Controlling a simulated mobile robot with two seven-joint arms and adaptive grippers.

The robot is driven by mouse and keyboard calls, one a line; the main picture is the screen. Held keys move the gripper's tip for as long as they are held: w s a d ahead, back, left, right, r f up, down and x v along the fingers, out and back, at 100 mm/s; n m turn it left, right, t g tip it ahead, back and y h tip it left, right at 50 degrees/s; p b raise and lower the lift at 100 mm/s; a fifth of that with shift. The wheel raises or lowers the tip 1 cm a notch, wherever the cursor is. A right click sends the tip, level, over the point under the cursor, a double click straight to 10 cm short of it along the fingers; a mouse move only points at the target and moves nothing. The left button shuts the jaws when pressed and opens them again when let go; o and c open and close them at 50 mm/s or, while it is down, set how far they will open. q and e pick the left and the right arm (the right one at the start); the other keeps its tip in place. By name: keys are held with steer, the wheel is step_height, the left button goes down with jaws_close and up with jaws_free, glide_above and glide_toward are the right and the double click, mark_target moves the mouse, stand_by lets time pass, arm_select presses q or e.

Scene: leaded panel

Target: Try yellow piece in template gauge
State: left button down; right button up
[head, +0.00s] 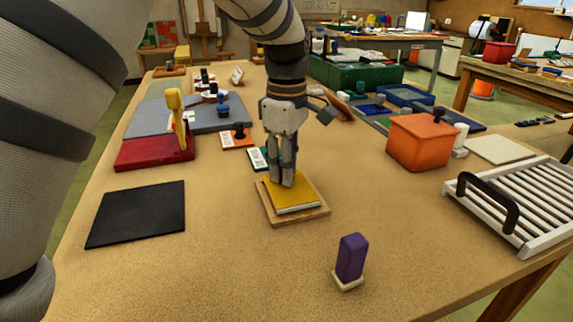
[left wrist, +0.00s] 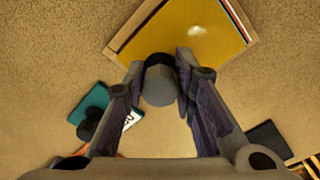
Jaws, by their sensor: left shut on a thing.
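The yellow piece (head: 296,192) is a flat square with a grey knob (left wrist: 160,80). It lies on a pale layer in a square wooden tray (head: 297,216) at the middle of the table. The left wrist view also shows the yellow piece (left wrist: 180,30), with thin coloured edges beside it at the right. My left gripper (head: 282,178) points down over the piece's far left part and is shut on its knob. I cannot tell for sure which object is the template gauge. My right gripper is not in view.
A black mat (head: 137,214) lies at left, near a red block (head: 140,153) with a yellow upright. A purple block (head: 351,258) stands at front. An orange box (head: 420,141) and a white slatted rack (head: 530,205) are at right. Teal and orange cards lie behind the tray.

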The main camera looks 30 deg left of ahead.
arm_select(q)
steer(key=shift+f, duration=0.4)
stand_by(0.6)
steer(key=shift+r, duration=0.1)
steer(key=shift+r, duration=0.35)
steer(key=shift+w+f, duration=0.1)
steer(key=shift+f, duration=0.1)
steer(key=shift+f, duration=0.2)
stand_by(0.7)
steer(key=c, duration=1.2)
jaws_free()
steer(key=shift+c, duration=0.2)
